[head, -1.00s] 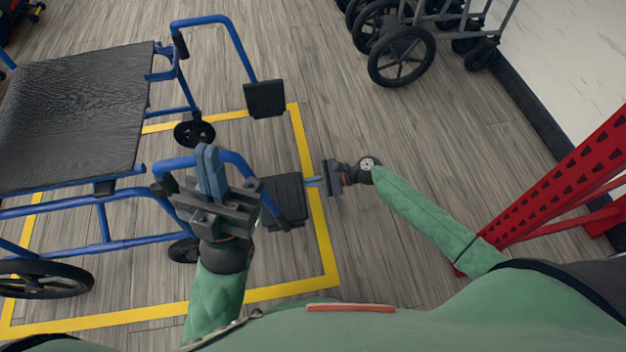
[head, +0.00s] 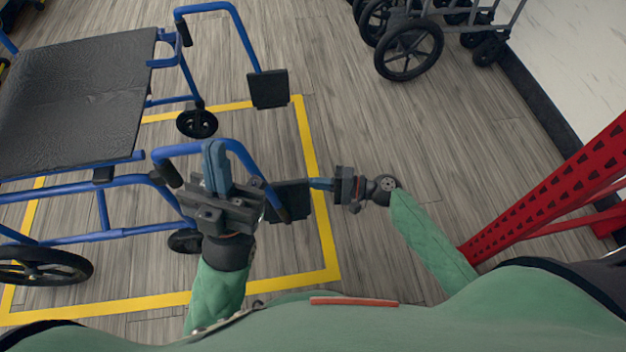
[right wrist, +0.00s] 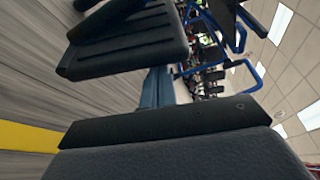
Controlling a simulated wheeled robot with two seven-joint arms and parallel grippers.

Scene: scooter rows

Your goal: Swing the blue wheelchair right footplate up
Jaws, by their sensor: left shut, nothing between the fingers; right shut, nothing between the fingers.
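The blue wheelchair (head: 75,185) stands at the left, facing right. Its right footplate (head: 291,203), a dark plate on the nearer blue hanger tube, looks tilted. In the right wrist view the footplate (right wrist: 130,45) fills the upper left as a ribbed panel. My right gripper (head: 318,184) is shut and empty, its fingertips at the plate's outer edge. In the right wrist view its fingers (right wrist: 158,85) reach to the plate's lower edge; I cannot tell if they touch. My left gripper (head: 215,160) is shut and empty, above the nearer hanger tube, hiding part of it.
The other footplate (head: 268,89) lies flat on the far hanger. Yellow floor tape (head: 322,220) frames the chair. A red perforated post (head: 550,190) stands at the right near my right arm. Grey wheeled chairs (head: 410,50) stand at the back. Floor between is clear.

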